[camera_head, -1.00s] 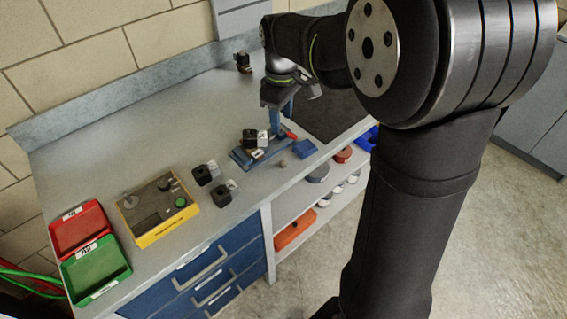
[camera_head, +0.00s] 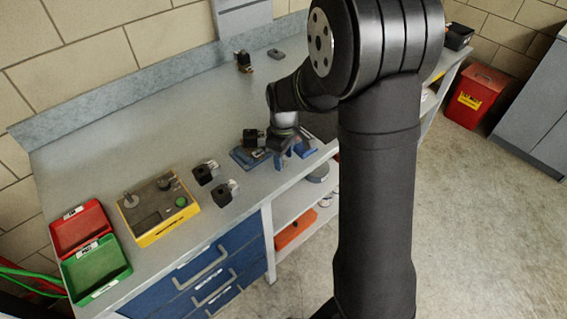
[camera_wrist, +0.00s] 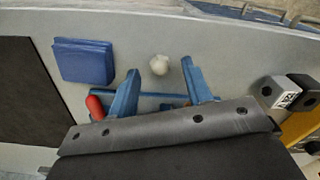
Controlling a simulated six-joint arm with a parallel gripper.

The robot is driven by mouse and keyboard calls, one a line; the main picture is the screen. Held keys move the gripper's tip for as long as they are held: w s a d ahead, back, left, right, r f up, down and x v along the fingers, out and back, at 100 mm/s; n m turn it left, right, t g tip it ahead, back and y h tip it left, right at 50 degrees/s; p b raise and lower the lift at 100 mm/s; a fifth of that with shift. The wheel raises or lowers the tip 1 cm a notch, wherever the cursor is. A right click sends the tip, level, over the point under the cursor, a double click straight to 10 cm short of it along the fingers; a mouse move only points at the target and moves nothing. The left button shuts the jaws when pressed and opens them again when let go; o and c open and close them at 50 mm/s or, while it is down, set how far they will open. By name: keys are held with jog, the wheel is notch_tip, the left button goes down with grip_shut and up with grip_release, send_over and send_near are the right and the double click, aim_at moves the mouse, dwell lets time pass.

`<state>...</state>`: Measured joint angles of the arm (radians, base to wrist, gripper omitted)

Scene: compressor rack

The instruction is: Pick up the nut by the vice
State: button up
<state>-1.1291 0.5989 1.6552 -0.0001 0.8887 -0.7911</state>
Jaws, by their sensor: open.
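The nut (camera_wrist: 159,64) is a small pale, rounded piece lying on the grey bench top in the wrist view. My gripper (camera_wrist: 160,84) is open, with its two blue fingers on either side of a gap. The nut lies just beyond that gap, in line with it, and nothing is between the fingers. In the head view my gripper (camera_head: 284,160) is low over the bench at the right end of the blue vice (camera_head: 243,160), which carries a black part. The nut is not visible there. My gripper hides much of the vice in the wrist view; its red handle (camera_wrist: 95,106) shows.
A blue block (camera_wrist: 83,62) lies left of the nut. Black-and-silver fittings (camera_head: 205,172) stand near a yellow test box (camera_head: 158,208). Red (camera_head: 80,228) and green (camera_head: 96,268) bins are at the left. The bench's front edge runs close beyond the nut.

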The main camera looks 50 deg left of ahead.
jog(key=shift+f, duration=0.5)
grip_shut()
jog(key=shift+r, duration=0.1)
